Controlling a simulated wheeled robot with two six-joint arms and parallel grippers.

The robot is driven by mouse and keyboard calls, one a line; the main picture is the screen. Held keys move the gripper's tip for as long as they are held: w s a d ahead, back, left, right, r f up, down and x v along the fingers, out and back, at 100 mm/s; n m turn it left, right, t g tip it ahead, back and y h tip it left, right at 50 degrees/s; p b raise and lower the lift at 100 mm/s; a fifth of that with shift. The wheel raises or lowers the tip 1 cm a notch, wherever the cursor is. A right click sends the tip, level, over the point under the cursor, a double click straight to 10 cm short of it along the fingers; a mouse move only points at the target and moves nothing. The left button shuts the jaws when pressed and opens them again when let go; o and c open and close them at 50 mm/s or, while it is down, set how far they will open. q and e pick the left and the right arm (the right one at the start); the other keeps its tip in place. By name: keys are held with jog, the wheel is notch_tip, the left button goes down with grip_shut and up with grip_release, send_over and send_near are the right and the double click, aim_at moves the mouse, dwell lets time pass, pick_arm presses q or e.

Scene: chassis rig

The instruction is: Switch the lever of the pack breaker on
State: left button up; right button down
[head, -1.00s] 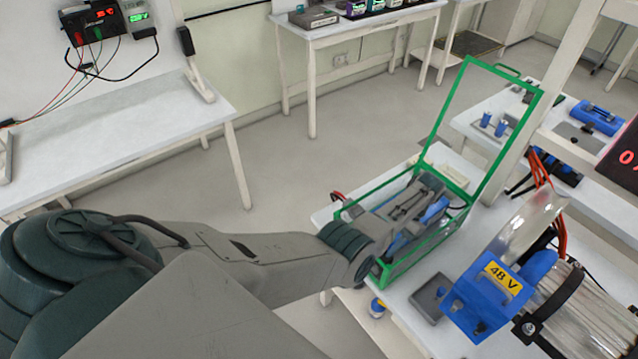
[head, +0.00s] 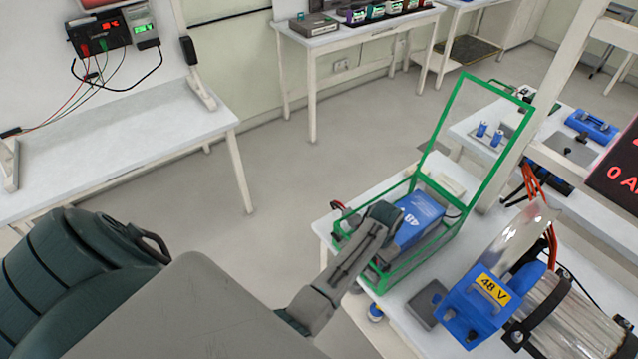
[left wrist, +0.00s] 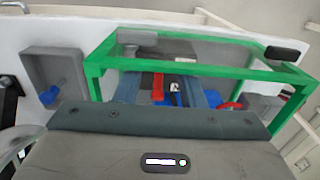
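The blue battery pack (head: 418,222) marked 48 sits inside a green-framed box (head: 392,283) with its lid frame (head: 440,128) raised. My left gripper (head: 383,214) reaches into the box and covers the pack's left part. In the left wrist view its two dark blue-grey fingers (left wrist: 160,92) stand apart, and a red upright piece (left wrist: 158,86) shows between them. This may be the breaker lever; its position and any contact cannot be told. The green frame (left wrist: 215,71) crosses just beyond the fingers. My right gripper is not in view.
A blue 48 V unit (head: 477,308) with a coil stands right of the box. A grey box with a blue knob (left wrist: 50,96) is at the left in the wrist view.

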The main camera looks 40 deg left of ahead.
pick_arm(q)
notch_tip(320, 180, up, 11)
jog(key=b, duration=0.3)
jog(key=s+a+f+b, duration=0.1)
jog(key=s+f, duration=0.5)
jog(key=f, duration=0.7)
jog(key=s+a+f+n+b, duration=0.1)
jog(key=s+f, duration=0.4)
jog(key=f, duration=0.8)
jog(key=s+a+f+t+b, duration=0.1)
jog(key=s+a+f+b, duration=0.2)
jog(key=f, duration=1.1)
jog(key=s+a, duration=0.1)
jog(key=s, duration=0.2)
jog(key=shift+s+n+y, duration=0.3)
jog(key=shift+n, duration=0.1)
jog(key=s+a+f+b, duration=0.2)
jog(key=s+f, duration=0.5)
jog(key=s, duration=0.3)
jog(key=s+a+f+b, duration=0.1)
jog(key=s+f+b, duration=0.1)
jog(key=s+f, duration=0.5)
jog(key=s+a+f+n+b, duration=0.1)
jog(key=s+a+f+b, duration=0.1)
jog(key=s+f, duration=0.5)
jog(key=s, duration=0.6)
jog(key=shift+a, duration=0.35)
